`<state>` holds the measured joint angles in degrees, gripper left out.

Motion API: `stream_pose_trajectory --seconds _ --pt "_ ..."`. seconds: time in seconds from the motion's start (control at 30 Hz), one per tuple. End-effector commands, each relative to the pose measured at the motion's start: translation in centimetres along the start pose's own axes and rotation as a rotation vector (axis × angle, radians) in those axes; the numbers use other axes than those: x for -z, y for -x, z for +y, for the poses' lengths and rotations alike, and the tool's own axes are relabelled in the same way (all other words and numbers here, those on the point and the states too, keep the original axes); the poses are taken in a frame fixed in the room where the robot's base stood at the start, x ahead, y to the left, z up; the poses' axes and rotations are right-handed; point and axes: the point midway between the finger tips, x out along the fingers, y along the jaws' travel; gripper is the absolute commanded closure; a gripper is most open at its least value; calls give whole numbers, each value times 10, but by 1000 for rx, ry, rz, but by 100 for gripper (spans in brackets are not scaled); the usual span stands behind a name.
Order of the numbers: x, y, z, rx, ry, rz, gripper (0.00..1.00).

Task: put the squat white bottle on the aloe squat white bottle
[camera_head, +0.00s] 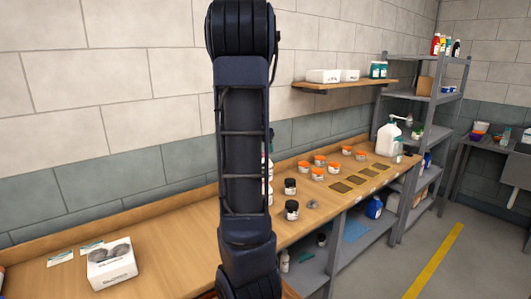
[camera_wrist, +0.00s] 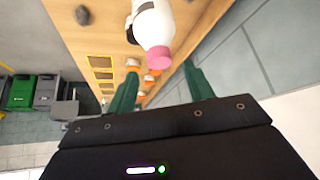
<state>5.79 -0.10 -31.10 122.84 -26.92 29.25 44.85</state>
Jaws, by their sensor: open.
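In the wrist view, a white bottle (camera_wrist: 153,24) with a pink cap and a dark label patch stands on the wooden bench. Its cap lies just beyond and between the two green fingertips of my gripper (camera_wrist: 160,70). My gripper is open, with nothing held. I cannot tell whether this bottle is the aloe one. In the head view, my arm covers the middle, and only slivers of white bottles (camera_head: 270,170) show at its right edge.
Black-lidded jars (camera_head: 292,210) and several orange-lidded jars (camera_head: 318,174) stand on the bench (camera_head: 190,225). Dark square pads (camera_head: 340,187) lie near the front edge. A large white pump bottle (camera_head: 388,138) stands at the far end. A white box (camera_head: 111,267) sits at left.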

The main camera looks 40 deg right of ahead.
Motion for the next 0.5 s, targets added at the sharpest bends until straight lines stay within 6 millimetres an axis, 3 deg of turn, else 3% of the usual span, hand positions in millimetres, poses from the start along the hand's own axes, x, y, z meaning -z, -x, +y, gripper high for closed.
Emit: stream_pose_trajectory --seconds 0.3,0.5 --pt "0 49 0 2 -2 2 48" --pt "0 68 0 1 -1 1 48"
